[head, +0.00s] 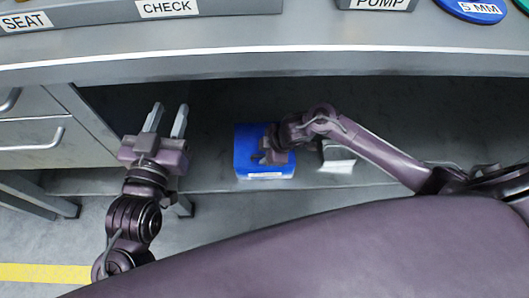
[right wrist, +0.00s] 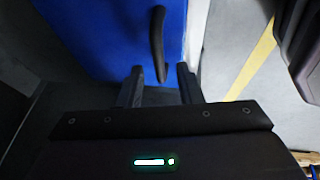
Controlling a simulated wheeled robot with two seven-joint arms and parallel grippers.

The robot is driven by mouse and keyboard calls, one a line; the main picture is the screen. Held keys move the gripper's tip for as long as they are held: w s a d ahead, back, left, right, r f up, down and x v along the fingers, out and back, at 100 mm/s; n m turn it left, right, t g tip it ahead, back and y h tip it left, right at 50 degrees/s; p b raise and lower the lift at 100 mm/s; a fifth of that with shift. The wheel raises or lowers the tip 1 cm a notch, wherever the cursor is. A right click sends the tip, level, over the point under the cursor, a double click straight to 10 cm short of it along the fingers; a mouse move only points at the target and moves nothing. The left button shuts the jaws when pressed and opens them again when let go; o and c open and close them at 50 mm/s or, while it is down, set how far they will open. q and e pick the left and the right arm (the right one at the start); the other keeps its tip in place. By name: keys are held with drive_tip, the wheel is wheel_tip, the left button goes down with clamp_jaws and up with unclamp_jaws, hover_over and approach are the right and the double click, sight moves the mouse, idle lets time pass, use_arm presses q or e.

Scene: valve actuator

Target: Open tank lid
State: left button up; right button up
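A blue tank (head: 262,172) with a pale label on its front stands under the table; its blue top also fills the upper left of the right wrist view (right wrist: 95,35). A dark curved handle (right wrist: 157,40) is on the blue surface. My right gripper (head: 268,153) is over the tank. In the right wrist view its fingers (right wrist: 161,82) are apart, and the near end of the handle shows between the fingertips; I cannot tell whether they touch it. My left gripper (head: 167,117) is open and empty, to the left of the tank, with its fingers pointing toward the table.
The grey table edge (head: 300,66) runs above both grippers. A drawer unit (head: 35,130) is at the left. A small pale object (head: 338,160) lies right of the tank. Signs marked SEAT (head: 26,22), CHECK (head: 167,8) and PUMP (head: 377,4) are on the tabletop.

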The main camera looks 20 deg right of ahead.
use_arm(q)
drive_tip(key=shift+r, duration=0.45)
use_arm(e)
drive_tip(key=shift+f, duration=0.1)
drive_tip(key=shift+c, duration=0.3)
clamp_jaws()
use_arm(q)
drive_tip(key=shift+f, duration=0.15)
